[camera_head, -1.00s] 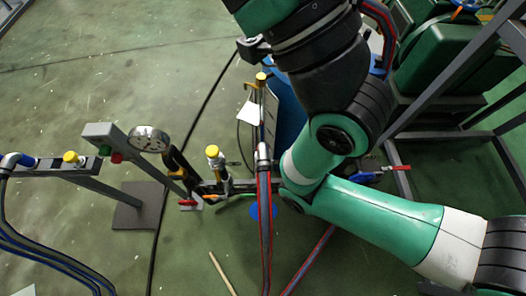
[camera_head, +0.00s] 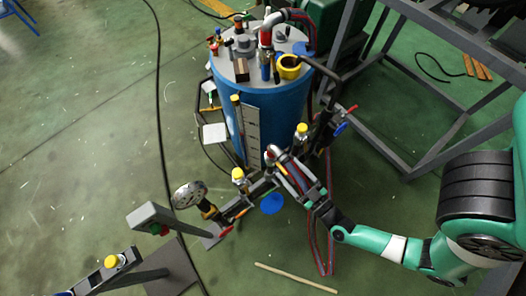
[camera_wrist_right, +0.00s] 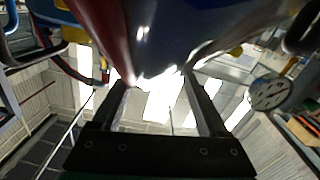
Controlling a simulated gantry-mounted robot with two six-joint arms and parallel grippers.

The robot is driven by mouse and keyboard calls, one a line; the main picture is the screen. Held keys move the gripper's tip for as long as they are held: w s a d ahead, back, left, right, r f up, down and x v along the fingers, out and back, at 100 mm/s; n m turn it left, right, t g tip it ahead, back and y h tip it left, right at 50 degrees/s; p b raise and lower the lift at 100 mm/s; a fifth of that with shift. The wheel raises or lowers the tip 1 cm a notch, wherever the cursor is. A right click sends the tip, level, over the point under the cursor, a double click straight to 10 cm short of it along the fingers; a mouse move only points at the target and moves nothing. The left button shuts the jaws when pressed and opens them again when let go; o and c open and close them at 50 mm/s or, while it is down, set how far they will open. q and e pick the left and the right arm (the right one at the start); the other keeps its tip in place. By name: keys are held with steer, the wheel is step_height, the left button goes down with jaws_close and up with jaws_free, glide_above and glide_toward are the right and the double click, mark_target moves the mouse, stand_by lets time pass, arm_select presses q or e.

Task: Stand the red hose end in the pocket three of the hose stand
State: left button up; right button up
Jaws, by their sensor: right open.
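In the head view, red and blue hoses (camera_head: 293,176) arch over a dark rail with yellow-capped fittings (camera_head: 239,175) and hang down as a loop (camera_head: 328,255). I cannot tell which part is the red hose end, nor pick out pocket three of the hose stand. My right gripper (camera_head: 307,192) is at the rail, beside the hoses. In the right wrist view its two fingers (camera_wrist_right: 158,85) are apart. A large blurred red and dark-blue shape (camera_wrist_right: 150,35), likely the hoses, fills the space beyond the fingertips. My left gripper is not in view.
A blue drum (camera_head: 225,105) with fittings on top stands behind the rail. A round gauge (camera_head: 189,194) and a grey post (camera_head: 157,218) stand left of it. A grey frame (camera_head: 395,150) is at right. A stick (camera_head: 295,278) lies on the floor.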

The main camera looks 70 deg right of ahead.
mark_target(274, 147)
steer(key=shift+s+d+f, duration=0.2)
steer(key=shift+s+d, duration=0.2)
steer(key=shift+s, duration=0.3)
steer(key=shift+d, duration=0.25)
steer(key=shift+w+d+b, duration=0.1)
steer(key=shift+d+b, duration=0.05)
steer(key=shift+b, duration=0.15)
steer(key=shift+w+d+f+b, duration=0.1)
steer(key=shift+w+b, duration=0.2)
steer(key=b+x, duration=0.2)
steer(key=x, duration=0.3)
steer(key=shift+w+d, duration=0.2)
steer(key=shift+w, duration=0.1)
steer(key=shift+w+d+f+b, duration=0.1)
steer(key=shift+w+b, duration=0.1)
steer(key=shift+b, duration=0.15)
steer(key=b+x, duration=0.1)
steer(key=x, duration=0.3)
steer(key=shift+w+d+f, duration=0.1)
steer(key=shift+w, duration=0.25)
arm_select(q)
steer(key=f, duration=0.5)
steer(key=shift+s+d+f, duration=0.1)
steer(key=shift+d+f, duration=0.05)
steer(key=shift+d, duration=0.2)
arm_select(e)
steer(key=shift+s, duration=0.1)
